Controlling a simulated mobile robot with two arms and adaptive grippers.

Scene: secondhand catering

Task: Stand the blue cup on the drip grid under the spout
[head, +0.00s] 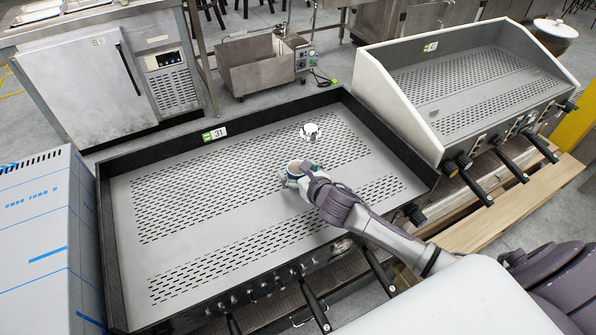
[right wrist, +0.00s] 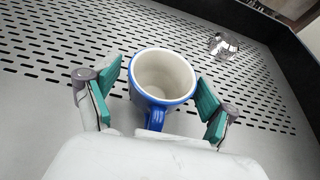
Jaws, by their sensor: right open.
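The blue cup (right wrist: 160,100), white inside, stands upright on a slotted metal surface in the right wrist view, its handle towards my wrist. In the head view the cup (head: 294,170) is partly hidden by my right gripper (head: 302,174). In the right wrist view the right gripper (right wrist: 160,93) is open, one green-padded finger on each side of the cup, with gaps showing. The slotted surface (head: 150,272) has a dark raised rim. I cannot make out a spout or a separate drip grid. My left gripper is not in view.
A small shiny object (head: 309,131) stands on the slotted surface beyond the cup; it also shows in the right wrist view (right wrist: 223,44). A second slotted appliance (head: 440,104) stands at right. The slotted surface left of the cup is clear.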

